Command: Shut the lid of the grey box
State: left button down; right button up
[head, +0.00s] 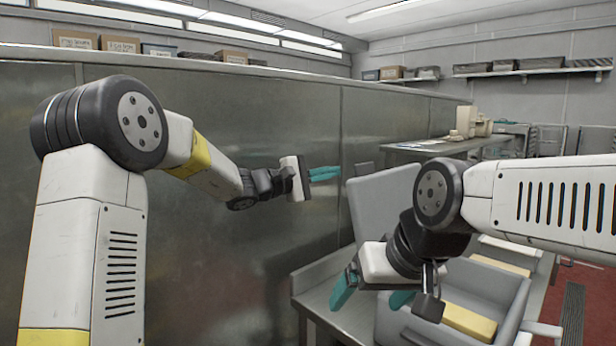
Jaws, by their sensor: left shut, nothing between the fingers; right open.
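The grey box (505,288) stands on a metal bench at the lower right, partly hidden by my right arm. Its grey lid (382,205) is raised and stands open at the back left side of the box. A yellow block (468,322) lies inside the box. My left gripper (326,174), with teal fingers, is shut and empty, in the air just left of the lid's upper edge in the picture. My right gripper (372,298) is open and empty, pointing down in front of the lid and at the box's left side. My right forearm hides part of the lid and the box.
A metal wall panel (200,250) runs behind my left arm. The bench surface (345,318) is bare left of the box. A further table (425,147) with a beige device (475,122) stands behind. Shelves with small boxes (395,72) line the back wall.

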pick_arm(q)
jog(key=shift+s+d+r, duration=0.2)
jog(key=shift+s+d, duration=0.15)
jog(key=shift+d, duration=0.35)
jog(key=shift+s+d+r, duration=0.2)
jog(key=shift+s+d, duration=0.15)
jog(key=shift+d, duration=0.4)
jog(key=shift+s+d+r, duration=0.2)
jog(key=shift+s+d, duration=0.15)
jog(key=shift+d, duration=0.35)
jog(key=shift+s, duration=0.1)
